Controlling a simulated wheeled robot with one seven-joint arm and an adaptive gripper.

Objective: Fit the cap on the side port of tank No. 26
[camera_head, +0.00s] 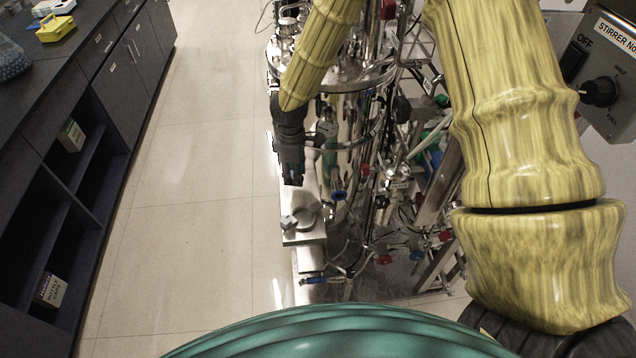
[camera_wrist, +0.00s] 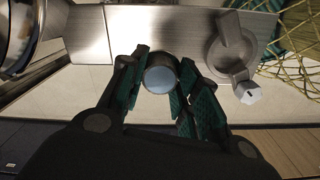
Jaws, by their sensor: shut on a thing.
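My gripper (camera_head: 292,181) hangs pointing down beside the shiny steel tank (camera_head: 345,150), above a narrow metal shelf (camera_head: 305,238). In the wrist view its green-padded fingers (camera_wrist: 160,88) are shut on a short round metal piece with a pale bluish face, which looks like the cap (camera_wrist: 159,79). A ring-shaped metal clamp (camera_head: 303,216) lies on the shelf; it also shows in the wrist view (camera_wrist: 230,52), with a light knob at its lower end. The tank's curved wall is at the upper left of the wrist view (camera_wrist: 18,35). I cannot make out the side port or a tank number.
Hoses, valves with red and blue handles (camera_head: 385,259) and frame bars crowd the tank's right side. A stirrer control box (camera_head: 612,75) is at the right. A dark bench (camera_head: 85,75) runs along the left. The floor (camera_head: 190,190) between is clear.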

